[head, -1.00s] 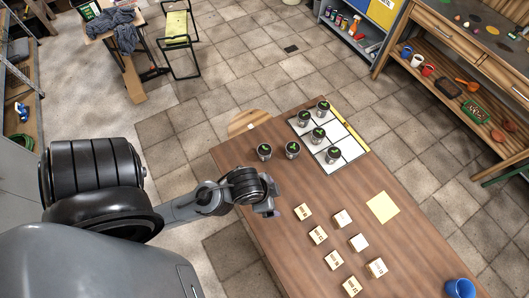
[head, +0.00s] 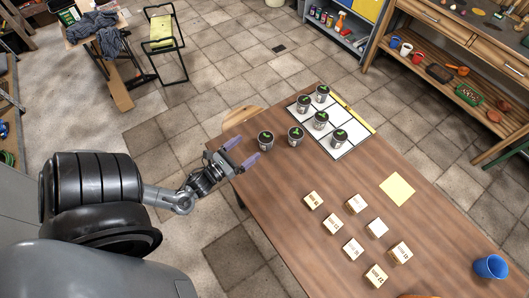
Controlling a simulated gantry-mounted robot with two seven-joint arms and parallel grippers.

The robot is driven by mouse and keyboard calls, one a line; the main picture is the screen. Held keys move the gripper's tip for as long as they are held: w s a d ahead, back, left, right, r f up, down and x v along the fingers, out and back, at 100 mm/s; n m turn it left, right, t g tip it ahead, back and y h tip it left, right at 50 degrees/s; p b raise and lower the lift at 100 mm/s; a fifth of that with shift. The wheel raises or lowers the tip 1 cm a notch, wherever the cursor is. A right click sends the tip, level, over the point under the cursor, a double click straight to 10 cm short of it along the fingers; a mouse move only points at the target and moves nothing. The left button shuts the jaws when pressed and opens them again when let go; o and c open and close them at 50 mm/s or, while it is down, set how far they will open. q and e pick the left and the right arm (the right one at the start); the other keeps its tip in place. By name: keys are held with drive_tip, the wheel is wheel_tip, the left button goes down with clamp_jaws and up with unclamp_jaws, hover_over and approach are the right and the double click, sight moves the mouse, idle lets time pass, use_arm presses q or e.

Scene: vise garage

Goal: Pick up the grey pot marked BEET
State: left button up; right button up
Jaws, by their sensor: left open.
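Several small grey pots with green tops stand at the far end of the wooden table. Their labels are too small to read, so I cannot tell which is BEET. One pot (head: 265,141) is nearest my left gripper, and another pot (head: 296,137) stands to its right. More pots (head: 320,121) are on or at the white-celled tray (head: 338,108). My left gripper (head: 243,152) is open and empty at the table's left edge. Its purple-grey fingers point toward the nearest pot, with a small gap. My right gripper is not in view.
Several small labelled blocks (head: 334,223) lie mid-table. A yellow sheet (head: 398,188) and a blue cup (head: 490,267) are to the right. A yellow strip (head: 353,114) runs along the tray's far side. The table between pots and blocks is clear.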

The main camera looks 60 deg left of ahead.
sight(265, 137)
use_arm(q)
drive_tip(key=f, duration=0.1)
drive_tip(key=f+m, duration=0.1)
drive_tip(key=shift+s+a+f+h+b, duration=0.3)
drive_tip(key=shift+a+h+b, duration=0.05)
drive_tip(key=shift+h, duration=0.05)
drive_tip(key=shift+w+a+f, duration=0.1)
drive_tip(key=shift+f, duration=0.1)
drive_tip(key=shift+w+m+b, duration=0.3)
drive_tip(key=shift+w, duration=0.05)
drive_tip(key=w, duration=0.4)
drive_tip(key=shift+a, duration=0.4)
drive_tip(key=shift+w+a+f+p, duration=0.1)
drive_tip(key=shift+w+a, duration=0.1)
drive_tip(key=shift+w, duration=0.75)
drive_tip(key=shift+w+a+f+p, duration=0.1)
drive_tip(key=shift+w+a, duration=0.1)
drive_tip(key=shift+w, duration=0.8)
drive_tip(key=shift+w+a+f+p, duration=0.1)
drive_tip(key=shift+w+a, duration=0.1)
drive_tip(key=shift+w, duration=0.75)
drive_tip(key=c, duration=1.1)
